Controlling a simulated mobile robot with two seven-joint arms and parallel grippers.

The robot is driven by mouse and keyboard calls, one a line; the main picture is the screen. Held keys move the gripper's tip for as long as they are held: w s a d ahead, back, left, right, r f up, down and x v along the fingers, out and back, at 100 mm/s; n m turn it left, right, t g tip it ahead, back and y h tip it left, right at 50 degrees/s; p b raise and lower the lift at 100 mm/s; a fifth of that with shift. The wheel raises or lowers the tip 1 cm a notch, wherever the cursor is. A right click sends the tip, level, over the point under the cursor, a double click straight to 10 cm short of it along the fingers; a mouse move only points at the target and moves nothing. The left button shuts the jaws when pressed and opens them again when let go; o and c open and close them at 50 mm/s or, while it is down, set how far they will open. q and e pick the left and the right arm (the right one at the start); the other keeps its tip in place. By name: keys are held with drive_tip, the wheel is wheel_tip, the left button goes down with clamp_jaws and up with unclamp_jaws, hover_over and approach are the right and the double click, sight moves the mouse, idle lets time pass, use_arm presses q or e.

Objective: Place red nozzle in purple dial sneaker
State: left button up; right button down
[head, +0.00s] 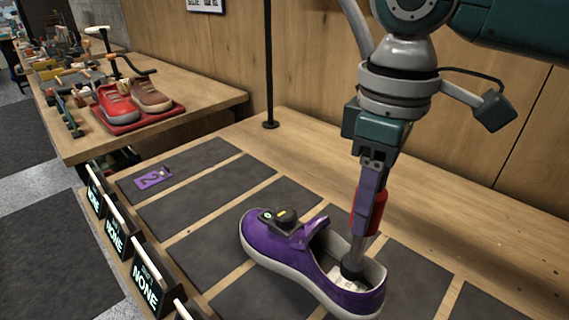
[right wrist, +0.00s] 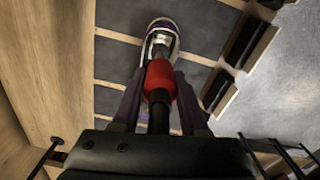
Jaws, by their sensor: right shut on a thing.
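The purple dial sneaker (head: 265,240) sits on a dark mat panel on the bench, toe to the left, heel to the right. A dark dial (head: 279,217) is on its upper. My right gripper (head: 366,228) is above the heel end, shut on the red nozzle (head: 381,210). The nozzle's grey tube points down and its dark end (head: 351,270) appears inside the shoe opening, over the pale insole. In the right wrist view the red nozzle (right wrist: 159,82) is between the fingers, with the sneaker (right wrist: 163,27) beyond it. I cannot tell whether the tip touches the insole. My left gripper is not in view.
Dark mat panels (head: 200,248) divide the bench. A purple tag (head: 153,178) lies on one. A red tray (head: 160,116) with red and brown shoes is on the table behind. A black pole (head: 269,70) stands at the wall.

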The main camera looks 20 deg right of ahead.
drive_tip(key=shift+f, duration=1.9)
drive_tip(key=shift+c, duration=2.1)
unclamp_jaws()
wheel_tip(320, 180, up, 12)
drive_tip(key=shift+r+p, duration=0.15)
drive_tip(key=shift+p, duration=0.3)
